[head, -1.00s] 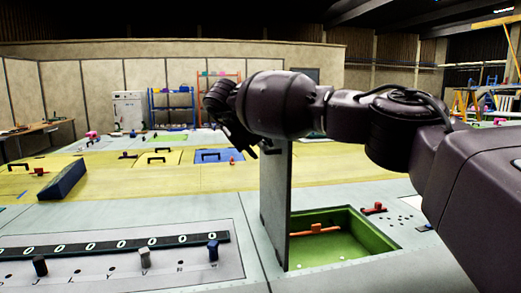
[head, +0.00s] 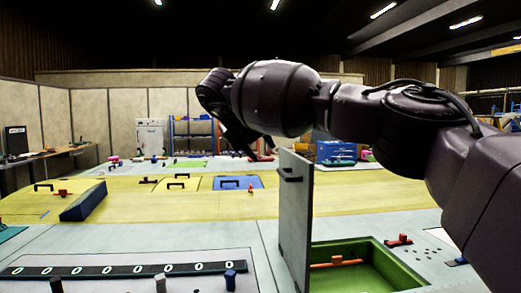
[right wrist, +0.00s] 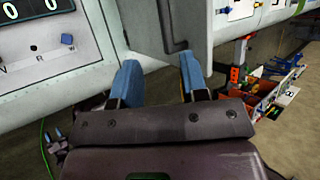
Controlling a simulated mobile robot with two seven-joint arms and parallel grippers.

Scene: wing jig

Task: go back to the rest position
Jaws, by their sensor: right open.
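My right arm (head: 400,110) reaches in from the right of the head view, and its dark gripper (head: 230,125) hangs over the worktop at the centre. In the right wrist view the gripper (right wrist: 158,78) shows two blue fingers spread apart with nothing held between them. An upright grey lid (head: 294,222) with a handle (head: 290,175) stands at the left edge of a green-lined recess (head: 400,270). The handle also shows in the right wrist view (right wrist: 172,32), beyond the fingers and apart from them. My left gripper is in neither view.
An orange-red part (head: 335,262) lies in the recess. A row of counter dials (head: 130,268) with knobs is at the front left. A dark blue block (head: 84,202) sits on the yellow surface (head: 340,200). The right wrist view shows a red bin of parts (right wrist: 268,95) on the floor.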

